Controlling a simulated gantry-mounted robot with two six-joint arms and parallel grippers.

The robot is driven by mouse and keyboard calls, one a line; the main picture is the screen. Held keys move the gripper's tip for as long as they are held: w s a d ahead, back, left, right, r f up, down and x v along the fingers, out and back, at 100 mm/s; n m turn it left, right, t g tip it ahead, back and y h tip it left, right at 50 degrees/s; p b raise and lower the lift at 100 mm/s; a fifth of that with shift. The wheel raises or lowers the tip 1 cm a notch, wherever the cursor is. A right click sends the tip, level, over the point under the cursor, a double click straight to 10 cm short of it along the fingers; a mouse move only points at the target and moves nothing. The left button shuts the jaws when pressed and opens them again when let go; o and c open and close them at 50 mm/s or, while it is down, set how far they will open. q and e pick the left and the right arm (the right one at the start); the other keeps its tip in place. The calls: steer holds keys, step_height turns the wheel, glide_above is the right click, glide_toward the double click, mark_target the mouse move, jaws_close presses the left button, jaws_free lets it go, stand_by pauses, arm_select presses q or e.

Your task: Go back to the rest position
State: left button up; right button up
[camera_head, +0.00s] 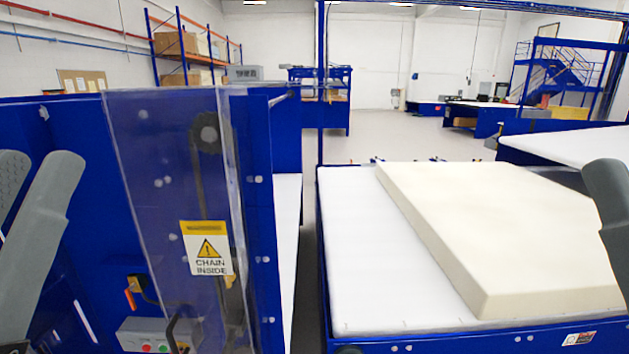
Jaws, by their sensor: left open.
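My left gripper (40,164) is at the left edge of the head view. Its two grey fingers stand apart with nothing between them, in front of the blue machine. Only a grey part of my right gripper (611,205) shows at the right edge, in front of the foam's right side. The rest of it is cut off by the frame, so its opening is hidden. A thick cream foam slab (500,225) lies flat on the white-topped table (350,240). Neither gripper is seen holding anything.
The blue machine (262,220) with a clear chain guard (150,160) and a yellow warning label (206,248) stands at the left. A grey button box (130,337) is low in front. A narrow gap separates machine and table. Shelving (168,50) and open floor lie behind.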

step_height(320, 180, up, 17)
steer(key=p, duration=1.3)
steer(key=shift+f, duration=0.15)
